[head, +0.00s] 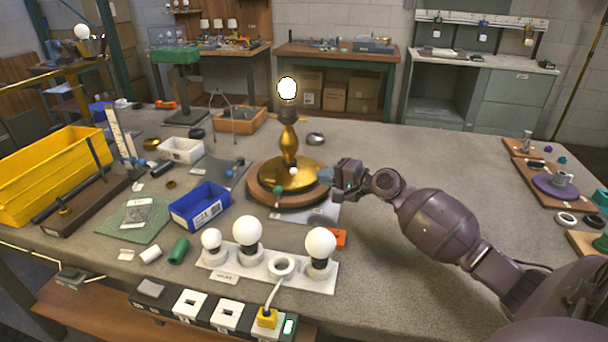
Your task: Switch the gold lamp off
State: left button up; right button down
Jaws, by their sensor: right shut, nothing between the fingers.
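The gold lamp (289,140) stands upright near the middle of the table on a round wooden base (262,200). Its bulb (287,88) at the top is bright white and looks lit. A small pale knob (292,171) and a small green knob (278,190) show at the foot of the lamp. My right gripper (325,176) is shut and empty, just right of the lamp's gold foot and over the right edge of the wooden base. I cannot tell whether its tips touch the lamp. My left gripper is out of view.
A white holder (230,269) with several bulbs stands in front of the lamp. A blue bin (200,206) and a yellow crate (45,180) lie to the left. An orange part (339,238) lies below my right gripper. The table right of the lamp, behind my arm, is mostly clear.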

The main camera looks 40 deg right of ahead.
aim_at(305, 182)
jog(key=x, duration=0.5)
jog(key=shift+b, duration=0.3)
jog(key=shift+x, duration=0.75)
